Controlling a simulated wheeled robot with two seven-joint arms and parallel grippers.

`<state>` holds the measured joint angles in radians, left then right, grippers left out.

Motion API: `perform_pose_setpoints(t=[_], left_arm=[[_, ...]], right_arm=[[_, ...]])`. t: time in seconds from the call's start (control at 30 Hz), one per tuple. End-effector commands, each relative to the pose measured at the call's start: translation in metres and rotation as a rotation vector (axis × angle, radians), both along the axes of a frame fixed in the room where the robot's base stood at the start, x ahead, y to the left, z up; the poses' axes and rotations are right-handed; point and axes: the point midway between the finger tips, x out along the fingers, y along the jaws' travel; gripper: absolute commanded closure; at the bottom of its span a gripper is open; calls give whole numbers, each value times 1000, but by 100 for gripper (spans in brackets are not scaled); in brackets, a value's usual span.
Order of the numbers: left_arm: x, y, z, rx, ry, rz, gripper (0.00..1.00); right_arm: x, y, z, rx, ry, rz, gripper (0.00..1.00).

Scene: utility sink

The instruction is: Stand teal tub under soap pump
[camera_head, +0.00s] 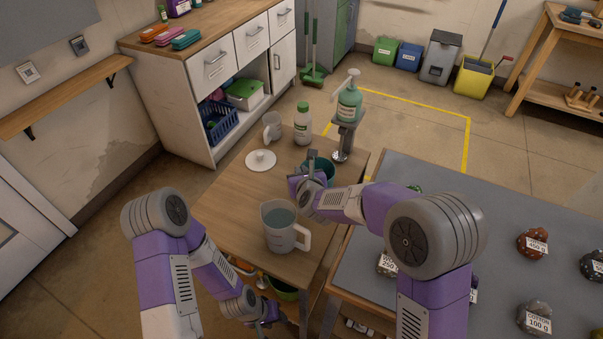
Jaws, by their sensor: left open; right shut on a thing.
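The soap pump (349,104) is a green bottle with a pale pump head, held up on a grey stand at the back right of the wooden table (227,205). The teal tub (325,168) is in front of the stand's foot. My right gripper (311,166) is shut on the tub and hides much of it. I cannot tell whether the tub touches the table. My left gripper (268,313) is open, low in front of the table, near its lower shelf.
A measuring jug (279,228) stands at the table's front. A white lid (261,161), a smaller jug (272,126) and a green-capped bottle (303,125) stand behind. A grey-topped table (376,206) with labelled lumps adjoins on the right. The wooden table's left side is clear.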

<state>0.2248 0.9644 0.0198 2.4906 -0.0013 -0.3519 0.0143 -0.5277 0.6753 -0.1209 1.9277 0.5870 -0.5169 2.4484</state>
Motion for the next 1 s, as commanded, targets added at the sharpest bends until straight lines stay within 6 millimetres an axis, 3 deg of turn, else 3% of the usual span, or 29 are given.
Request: perform_pose_setpoints(t=[0.13, 0.2, 0.33, 0.73, 1.0], left_arm=[[0, 0, -5, 0, 0, 0, 57], [0, 0, -3, 0, 0, 0, 57], [0, 0, -3, 0, 0, 0, 57], [0, 0, 2, 0, 0, 0, 57], [0, 0, 8, 0, 0, 0, 57]], right_arm=[[0, 0, -3, -1, -1, 0, 100], [0, 0, -2, -1, 0, 0, 83], [0, 0, -2, -1, 0, 0, 65], [-2, 0, 3, 0, 0, 0, 65], [-46, -12, 28, 2, -1, 1, 65]])
